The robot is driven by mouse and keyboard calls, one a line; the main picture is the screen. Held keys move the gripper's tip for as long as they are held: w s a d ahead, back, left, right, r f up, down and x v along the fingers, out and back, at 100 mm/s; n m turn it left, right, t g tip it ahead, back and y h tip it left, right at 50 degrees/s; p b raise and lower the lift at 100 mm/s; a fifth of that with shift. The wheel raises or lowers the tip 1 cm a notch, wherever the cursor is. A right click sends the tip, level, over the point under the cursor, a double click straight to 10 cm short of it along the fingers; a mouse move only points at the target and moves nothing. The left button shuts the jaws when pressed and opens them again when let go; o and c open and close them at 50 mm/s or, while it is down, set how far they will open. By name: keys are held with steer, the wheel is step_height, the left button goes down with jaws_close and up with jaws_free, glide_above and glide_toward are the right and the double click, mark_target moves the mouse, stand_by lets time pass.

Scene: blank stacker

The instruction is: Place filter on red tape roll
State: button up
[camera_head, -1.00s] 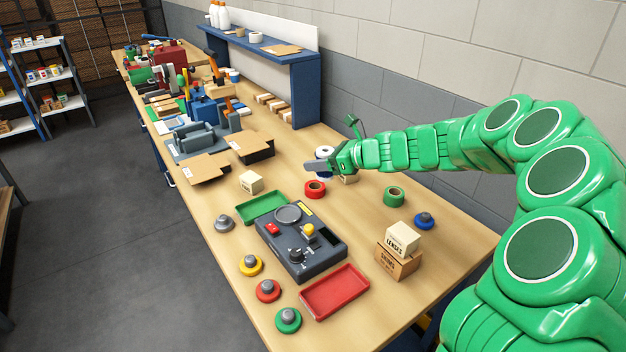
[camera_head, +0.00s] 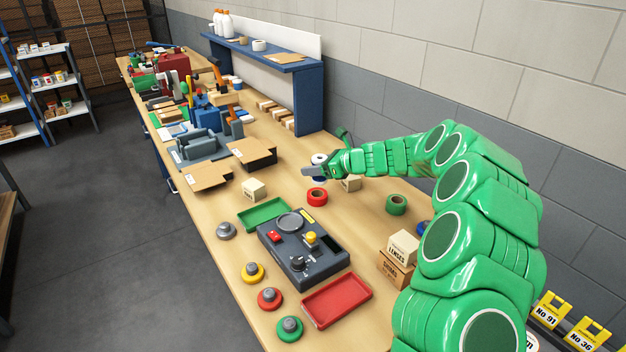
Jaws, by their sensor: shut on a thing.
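My gripper (camera_head: 315,172) is at the back of the table, just beyond the red tape roll in the picture. A grey finger crosses in front of a round thing with a white top and dark centre, blue below, which looks like the filter (camera_head: 319,159). The gripper is shut on it; the finger hides its middle. The red tape roll (camera_head: 317,197) lies flat on the table, its top hole visible. The filter's lower end shows just behind the roll; I cannot tell how high it is above the table.
A green tape roll (camera_head: 396,204) lies further right. A LENSES box (camera_head: 403,246) rests on a SHIMS box (camera_head: 394,271). A dark control panel (camera_head: 300,265) and green tray (camera_head: 262,213) lie nearer.

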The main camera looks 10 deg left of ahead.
steer(key=shift+w+a+f, duration=0.3)
steer(key=shift+w+f, duration=0.4)
steer(key=shift+f, duration=0.25)
steer(key=shift+w+a+f, duration=0.25)
steer(key=shift+w+f, duration=0.4)
steer(key=shift+f, duration=1.8)
steer(key=o, duration=1.1)
steer(key=shift+f, duration=0.1)
steer(key=v, duration=1.2)
